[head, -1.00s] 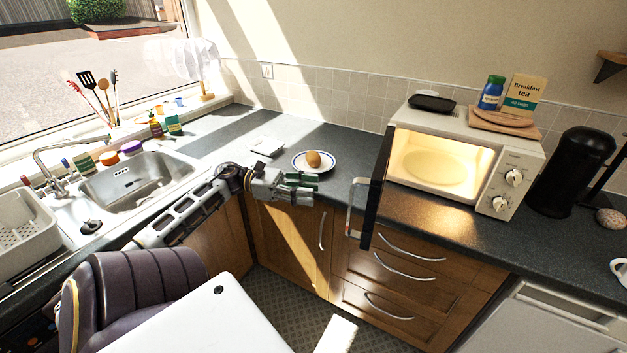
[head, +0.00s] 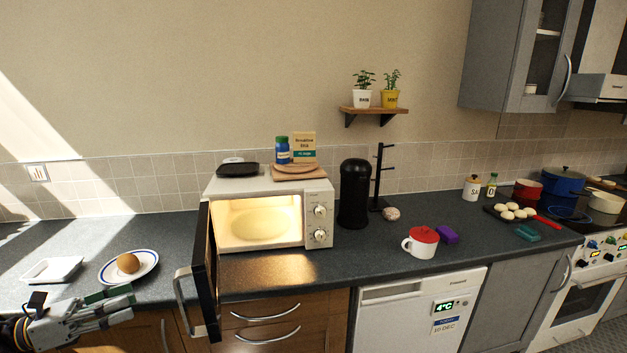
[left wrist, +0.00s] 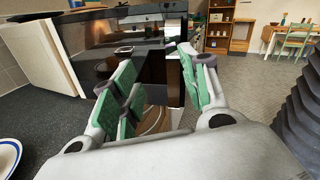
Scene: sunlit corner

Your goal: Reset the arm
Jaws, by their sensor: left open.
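My left gripper (head: 118,306) is at the lower left of the head view, open and empty. It is in front of the counter edge, just nearer than a white plate with a blue rim (head: 106,277) that holds a brown egg-shaped item (head: 128,263). In the left wrist view its green-padded fingers (left wrist: 160,95) are spread with nothing between them. The open microwave door (left wrist: 130,45) is beyond them. The microwave (head: 318,187) stands open and lit, with an empty-looking turntable (head: 250,224). My right gripper is not in view.
The microwave door (head: 205,275) sticks out past the counter edge, right of my left gripper. A square white dish (head: 53,270) lies left of the plate. A black cylinder (head: 354,195), a red-lidded white mug (head: 423,242) and a purple block (head: 447,235) stand to the right.

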